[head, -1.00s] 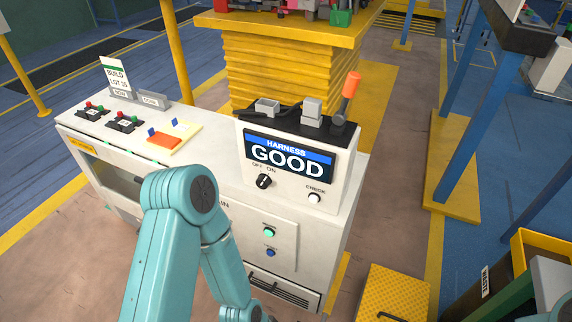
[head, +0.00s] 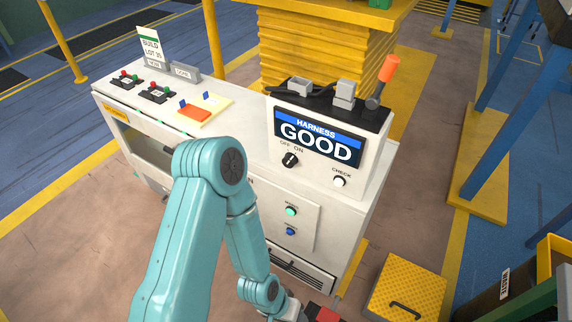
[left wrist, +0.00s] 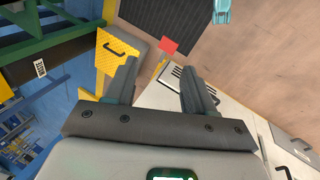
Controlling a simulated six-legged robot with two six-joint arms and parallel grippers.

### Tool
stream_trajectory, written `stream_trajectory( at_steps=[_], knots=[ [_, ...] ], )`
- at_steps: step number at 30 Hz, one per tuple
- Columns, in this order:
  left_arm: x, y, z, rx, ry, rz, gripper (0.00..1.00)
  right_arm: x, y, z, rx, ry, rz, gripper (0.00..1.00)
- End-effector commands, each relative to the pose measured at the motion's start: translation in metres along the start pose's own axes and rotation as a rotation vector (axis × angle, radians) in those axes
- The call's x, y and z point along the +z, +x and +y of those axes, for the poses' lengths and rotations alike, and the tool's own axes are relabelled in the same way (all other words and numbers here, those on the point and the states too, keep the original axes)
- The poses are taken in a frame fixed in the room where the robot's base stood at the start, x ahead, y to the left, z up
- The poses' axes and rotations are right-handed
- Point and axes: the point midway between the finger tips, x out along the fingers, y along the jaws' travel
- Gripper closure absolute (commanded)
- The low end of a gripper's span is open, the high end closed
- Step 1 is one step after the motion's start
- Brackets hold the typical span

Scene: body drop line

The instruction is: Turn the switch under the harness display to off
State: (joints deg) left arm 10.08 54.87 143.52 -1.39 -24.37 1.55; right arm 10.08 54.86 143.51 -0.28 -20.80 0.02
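The harness display (head: 318,138) reads GOOD on a white box at the right end of the console. Under it is a black rotary switch (head: 290,159) between the labels OFF at left and ON at right. Its pointer seems to lean toward ON, but it is small. My left arm stands in front of the console, its forearm running down below the switch and apart from it. My left gripper (left wrist: 158,72) is open and empty in the left wrist view, its fingers wide apart. Its fingertips are not visible in the head view. My right gripper is not in view.
A white CHECK button (head: 339,181) sits right of the switch. Green (head: 291,211) and blue (head: 290,231) buttons are on the front panel below. An orange-topped lever (head: 388,70) stands on the box. A yellow step (head: 405,288) is on the floor at right.

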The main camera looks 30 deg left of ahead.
Motion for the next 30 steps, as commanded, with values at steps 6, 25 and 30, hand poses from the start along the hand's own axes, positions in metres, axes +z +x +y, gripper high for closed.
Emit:
stream_trajectory(
  at_steps=[6, 25, 30],
  knots=[
    [-0.095, -0.026, 0.016, 0.134, 0.093, 0.423, 0.33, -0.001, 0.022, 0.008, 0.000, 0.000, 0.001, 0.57],
    [-0.203, -0.211, -0.099, 0.089, 0.266, 1.461, 0.33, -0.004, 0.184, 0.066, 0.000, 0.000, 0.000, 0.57],
    [-0.212, -0.211, -0.100, 0.082, 0.260, 1.459, 0.33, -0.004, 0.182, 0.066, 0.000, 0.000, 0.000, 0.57]
  ],
)
